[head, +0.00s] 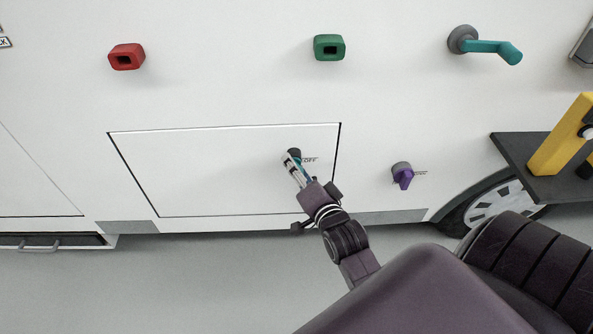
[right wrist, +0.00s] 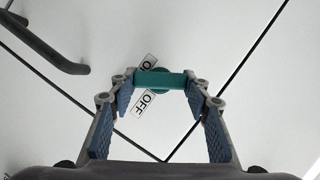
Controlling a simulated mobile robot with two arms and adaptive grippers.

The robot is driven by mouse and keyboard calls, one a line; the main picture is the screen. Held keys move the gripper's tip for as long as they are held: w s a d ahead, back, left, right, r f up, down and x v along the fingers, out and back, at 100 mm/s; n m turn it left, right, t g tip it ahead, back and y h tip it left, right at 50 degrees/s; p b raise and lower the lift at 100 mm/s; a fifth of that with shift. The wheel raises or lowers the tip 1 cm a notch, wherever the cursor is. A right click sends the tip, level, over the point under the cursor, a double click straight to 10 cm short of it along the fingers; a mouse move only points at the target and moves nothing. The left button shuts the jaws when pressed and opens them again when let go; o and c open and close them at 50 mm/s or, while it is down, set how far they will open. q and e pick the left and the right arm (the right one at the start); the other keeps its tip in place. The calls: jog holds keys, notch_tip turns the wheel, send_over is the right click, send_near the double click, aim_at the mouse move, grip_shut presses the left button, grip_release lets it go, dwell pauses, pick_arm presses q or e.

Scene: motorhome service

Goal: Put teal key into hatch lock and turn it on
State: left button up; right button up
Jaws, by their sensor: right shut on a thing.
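The hatch (head: 215,175) is a closed white panel in the vehicle's side. Its dark round lock (head: 294,152) sits near the upper right corner, with an OFF label beside it. My right gripper (head: 293,164) is at the lock, shut on the teal key. In the right wrist view the key (right wrist: 160,79) is a flat teal bar across the picture between the two fingertips. An ON label (right wrist: 149,62) and an OFF label (right wrist: 146,103) show behind it. The key and fingers hide most of the lock; how deep the key sits cannot be told. My left gripper is not in view.
A red socket (head: 126,57), a green socket (head: 329,47) and a teal lever (head: 490,46) stick out above. A purple knob (head: 402,175) is right of the hatch. A dark shelf (head: 525,165) with a yellow object (head: 562,135) juts out at right.

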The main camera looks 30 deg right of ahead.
jog(key=shift+f+m+t+y+b, duration=0.2)
jog(key=shift+m+t+y+b, duration=0.15)
jog(key=shift+m, duration=0.45)
jog(key=shift+r+m, duration=0.1)
jog(key=shift+m, duration=0.2)
jog(key=shift+t+b, duration=0.25)
jog(key=shift+b, duration=0.05)
jog(key=o, duration=1.6)
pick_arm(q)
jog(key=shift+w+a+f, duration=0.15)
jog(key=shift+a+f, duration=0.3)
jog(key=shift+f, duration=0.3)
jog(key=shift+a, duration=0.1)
